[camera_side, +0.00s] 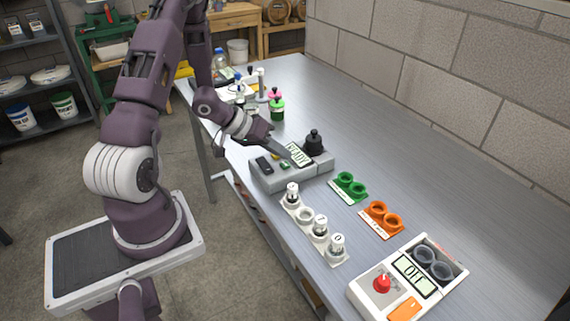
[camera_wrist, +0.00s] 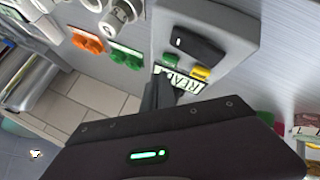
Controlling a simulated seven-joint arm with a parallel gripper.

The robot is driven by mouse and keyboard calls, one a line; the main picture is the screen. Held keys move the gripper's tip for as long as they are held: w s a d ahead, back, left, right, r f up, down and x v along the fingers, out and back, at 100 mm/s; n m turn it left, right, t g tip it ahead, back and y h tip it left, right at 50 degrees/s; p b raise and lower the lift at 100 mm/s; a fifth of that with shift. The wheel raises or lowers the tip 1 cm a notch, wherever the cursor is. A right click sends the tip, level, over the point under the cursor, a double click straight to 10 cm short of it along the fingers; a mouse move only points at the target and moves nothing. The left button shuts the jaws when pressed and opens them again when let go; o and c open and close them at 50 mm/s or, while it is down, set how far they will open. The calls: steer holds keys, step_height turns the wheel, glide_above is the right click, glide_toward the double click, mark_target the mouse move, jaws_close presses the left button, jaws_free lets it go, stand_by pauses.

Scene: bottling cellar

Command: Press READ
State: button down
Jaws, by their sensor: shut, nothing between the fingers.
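The grey instrument (camera_side: 262,180) stands on the metal bench, with a lit display (camera_side: 299,154) reading "READY". The display also shows in the wrist view (camera_wrist: 190,86), partly hidden by my fingers. On its top are a green button (camera_wrist: 178,59), a yellow button (camera_wrist: 200,72) and a dark rectangular part (camera_wrist: 199,45). I cannot read a READ label on either button. My gripper (camera_side: 279,150) is shut and empty, low over the instrument by the display. In the wrist view the fingertips (camera_wrist: 161,75) are beside the display and green button; contact cannot be told.
A black knobbed piece (camera_side: 313,143) stands at the instrument's back right. Pink and green bottles (camera_side: 277,107) stand behind.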

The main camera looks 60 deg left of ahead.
mark_target(281, 164)
stand_by(0.3)
steer(key=shift+f, duration=0.4)
steer(key=shift+f, duration=0.45)
stand_by(0.5)
steer(key=shift+r, duration=0.85)
steer(key=shift+r, duration=0.15)
steer(key=shift+r, duration=2.4)
